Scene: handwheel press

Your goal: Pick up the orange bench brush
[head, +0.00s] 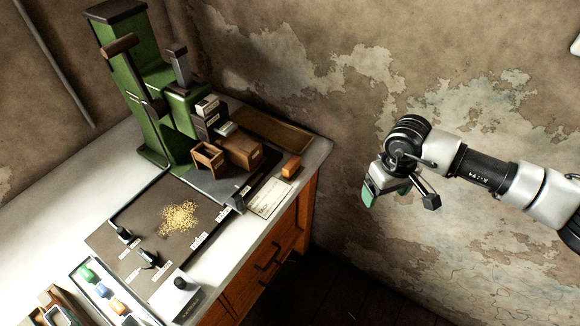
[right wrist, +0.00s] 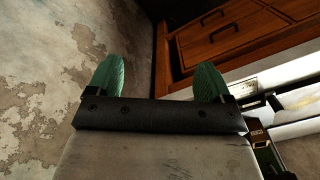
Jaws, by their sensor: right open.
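A small orange block, which looks like the bench brush (head: 291,166), lies near the right edge of the white bench top, beside a paper card. Its bristles cannot be made out. My right gripper (head: 384,196) hangs in the air to the right of the bench, clear of the brush and holding nothing. In the right wrist view its two green fingertips (right wrist: 158,80) stand wide apart, with drawer fronts beyond them. I cannot make out the brush in the right wrist view. My left gripper is not in view.
A green press (head: 140,85) stands at the back of the bench, with wooden boxes (head: 242,152) before it. Yellow grains (head: 179,217) lie on a dark mat (head: 140,208). A paper card (head: 269,198) lies near the front edge. Orange drawers (head: 272,262) sit below.

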